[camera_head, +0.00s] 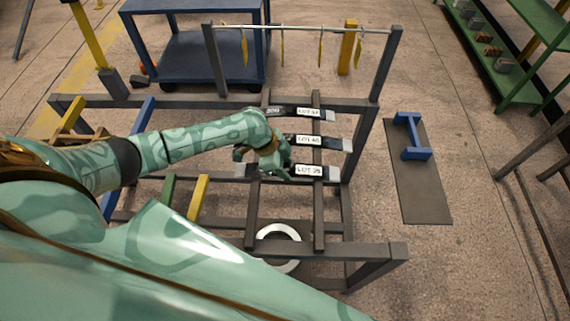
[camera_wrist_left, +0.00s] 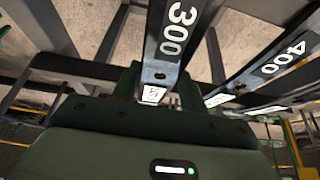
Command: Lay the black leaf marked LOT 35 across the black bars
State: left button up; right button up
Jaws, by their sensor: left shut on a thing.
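The black leaf with the white label LOT 35 (camera_head: 331,173) is the nearest of several labelled black leaves in the head view. My left gripper (camera_head: 274,164) is shut on it left of its label. In the left wrist view a black leaf marked 300 (camera_wrist_left: 170,45) runs between the fingers (camera_wrist_left: 160,88). The two black bars (camera_head: 319,217) run front to back under the leaves. The held leaf lies crosswise over them in the picture; whether it touches them I cannot tell. My right gripper is not in view.
The leaf LOT 40 (camera_head: 330,143) lies just behind, with another labelled leaf (camera_head: 327,115) farther back. The dark rack frame (camera_head: 370,252) surrounds them. Green (camera_head: 168,190) and yellow (camera_head: 198,197) bars are at left. A pale ring (camera_head: 293,264) is below. A rail (camera_head: 290,29) stands behind.

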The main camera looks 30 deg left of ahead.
pick_arm(q)
jog(key=shift+f, duration=0.2)
jog(key=o, duration=1)
jog(key=shift+o, duration=0.8)
jog(key=shift+s, duration=0.1)
jog(key=p+v, duration=0.4)
jog(key=v, duration=1.2)
jog(key=shift+a+r, duration=0.15)
jog(key=shift+r, duration=0.05)
